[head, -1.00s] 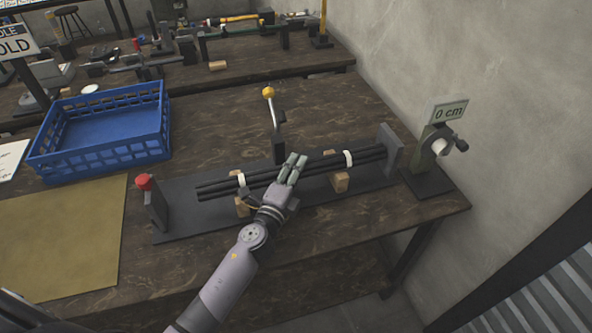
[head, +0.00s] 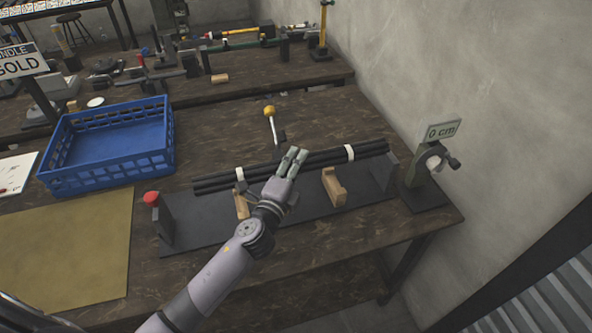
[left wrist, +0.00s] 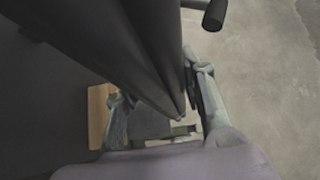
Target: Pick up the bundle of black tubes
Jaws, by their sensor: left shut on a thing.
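The bundle of black tubes (head: 322,159) lies across my left gripper, held together by two white bands (head: 349,153). My left gripper (head: 289,166) is shut on the bundle near its middle. The bundle is above the wooden cradle blocks (head: 334,187) of the dark press base (head: 298,202), with a gap showing over the right block. In the left wrist view the tubes (left wrist: 150,50) run between the fingers. The right gripper is not in view.
A blue crate (head: 63,184) stands empty at the left, behind a tan mat (head: 70,240). A yellow-knobbed lever (head: 270,118) rises behind the tubes. A red-topped end post (head: 153,206) is at the left, and a "0 cm" stand (head: 432,160) at the right.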

